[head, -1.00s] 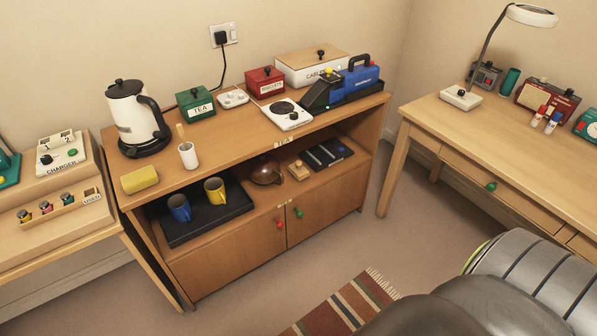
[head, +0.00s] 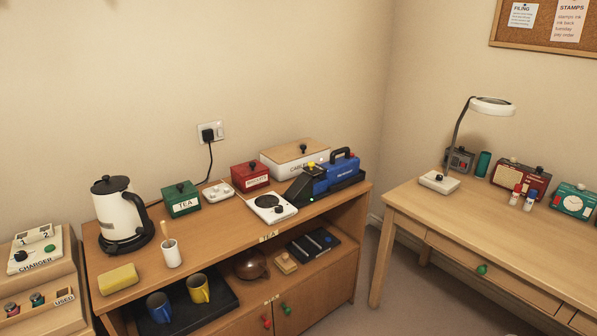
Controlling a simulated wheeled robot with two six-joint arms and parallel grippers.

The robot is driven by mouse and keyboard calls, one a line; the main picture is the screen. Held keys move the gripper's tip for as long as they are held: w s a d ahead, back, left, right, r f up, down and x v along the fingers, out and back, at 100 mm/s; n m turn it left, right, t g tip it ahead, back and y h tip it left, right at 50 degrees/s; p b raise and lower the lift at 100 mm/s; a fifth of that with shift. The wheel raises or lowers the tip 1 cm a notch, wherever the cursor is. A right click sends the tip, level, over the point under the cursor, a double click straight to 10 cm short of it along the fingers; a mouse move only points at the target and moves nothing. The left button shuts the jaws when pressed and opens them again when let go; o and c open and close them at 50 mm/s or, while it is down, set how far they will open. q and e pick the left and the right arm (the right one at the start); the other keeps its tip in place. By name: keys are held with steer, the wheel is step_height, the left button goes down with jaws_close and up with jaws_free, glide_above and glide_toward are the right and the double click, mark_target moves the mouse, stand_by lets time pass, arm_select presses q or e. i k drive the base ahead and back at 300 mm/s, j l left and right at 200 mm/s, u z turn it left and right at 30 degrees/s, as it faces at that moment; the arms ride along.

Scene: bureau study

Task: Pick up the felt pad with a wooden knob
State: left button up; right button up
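A small tan wooden piece (head: 286,262) with what looks like a raised knob lies on the open shelf of the wooden cabinet (head: 215,240). It is between a round brown pot (head: 250,265) and a dark flat box or book (head: 313,244). It may be the felt pad with a wooden knob, but it is too small to tell, and no felt is clear. Neither of my grippers is in the head view.
The cabinet top holds a kettle (head: 121,214), a yellow block (head: 118,279), a white cup (head: 171,254), tea box (head: 181,199), hotplate (head: 271,207) and a blue machine (head: 335,172). Blue and yellow mugs stand on a black tray (head: 220,313). A desk (head: 490,240) stands right.

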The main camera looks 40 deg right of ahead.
mark_target(282, 262)
steer(key=i+l+u, duration=0.1)
steer(key=l, duration=0.35)
steer(key=i+l, duration=0.15)
steer(key=l, duration=0.35)
steer(key=i+l+u, duration=0.15)
steer(key=l, duration=0.35)
steer(key=k+j, duration=0.05)
